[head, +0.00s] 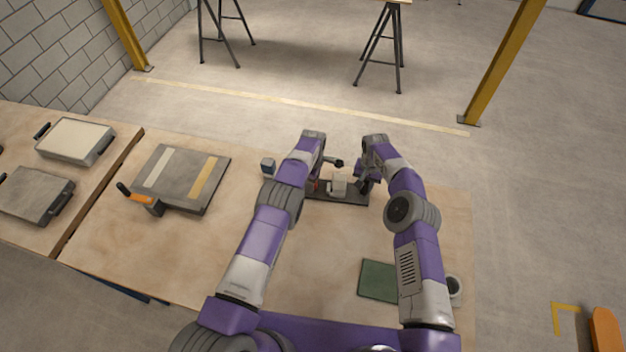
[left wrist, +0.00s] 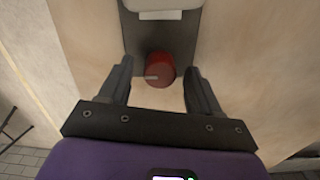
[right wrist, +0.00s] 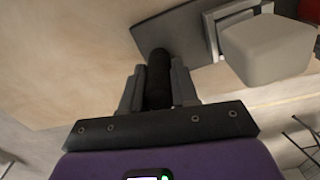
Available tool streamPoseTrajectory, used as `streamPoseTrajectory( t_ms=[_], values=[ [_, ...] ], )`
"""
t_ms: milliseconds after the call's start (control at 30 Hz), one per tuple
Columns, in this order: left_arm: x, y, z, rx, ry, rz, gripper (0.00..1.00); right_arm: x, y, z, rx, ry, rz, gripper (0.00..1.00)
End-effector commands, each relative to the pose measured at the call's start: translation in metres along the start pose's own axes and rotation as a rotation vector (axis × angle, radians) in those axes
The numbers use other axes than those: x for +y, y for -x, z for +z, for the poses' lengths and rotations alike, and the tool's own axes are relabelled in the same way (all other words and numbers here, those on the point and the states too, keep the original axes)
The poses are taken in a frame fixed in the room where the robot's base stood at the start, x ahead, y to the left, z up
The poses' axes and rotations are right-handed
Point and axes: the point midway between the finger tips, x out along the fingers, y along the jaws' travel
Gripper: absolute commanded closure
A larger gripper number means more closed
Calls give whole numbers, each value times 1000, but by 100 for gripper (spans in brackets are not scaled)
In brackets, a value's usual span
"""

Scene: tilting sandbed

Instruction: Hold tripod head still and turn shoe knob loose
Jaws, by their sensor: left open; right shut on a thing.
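The tripod head (head: 338,183) is a pale grey block on a dark plate (head: 350,198), between my two grippers at the bench's far side. In the left wrist view a round red knob (left wrist: 161,68) with a pale mark sits beside the plate's end. My left gripper (left wrist: 158,74) is open, with one finger on each side of the knob and gaps between. In the right wrist view my right gripper (right wrist: 158,82) is shut on a black handle (right wrist: 159,62). The pale block (right wrist: 268,50) shows to the right of it. In the head view my arms partly hide both grippers.
A small blue-grey box (head: 268,166) stands left of my left forearm. A green mat (head: 378,281) and a cup (head: 454,288) are near my right arm. The bench middle is clear.

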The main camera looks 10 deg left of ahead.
Motion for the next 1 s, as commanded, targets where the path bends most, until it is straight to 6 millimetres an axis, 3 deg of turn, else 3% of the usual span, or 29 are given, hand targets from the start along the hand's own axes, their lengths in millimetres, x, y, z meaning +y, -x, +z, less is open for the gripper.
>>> streamPoseTrajectory(
  t_ms=[167,600,800,1000],
  values=[
    [2,20,0,0,-1,5,37,0,0,0,0,0,-1,100],
    [1,105,0,0,0,4,37,0,0,0,0,0,-1,100],
    [0,118,0,0,0,1,37,0,0,0,0,0,-1,100],
    [0,119,0,0,0,1,37,0,0,0,1,0,-1,100]
  ],
)
